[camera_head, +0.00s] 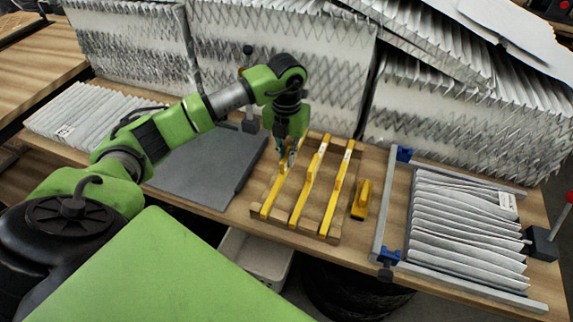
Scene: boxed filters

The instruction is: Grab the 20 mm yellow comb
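Three long yellow combs lie side by side on a wooden rack (258,210) on the bench: a left one (273,196), a middle one (308,187) and a right one (339,190). Small white labels show near their far ends but are too small to read, so I cannot tell which is the 20 mm one. My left gripper (288,152) points down over the far end of the left comb and hides part of it. Whether its fingers touch or hold the comb is too small to tell. My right gripper is out of view.
A short yellow tool (361,200) lies right of the rack. A grey plate (205,165) lies to the left. A metal frame (384,215) with a pleated filter (465,230) is at right. Tall pleated filters (290,60) stand behind. A white bin (262,252) sits below the front edge.

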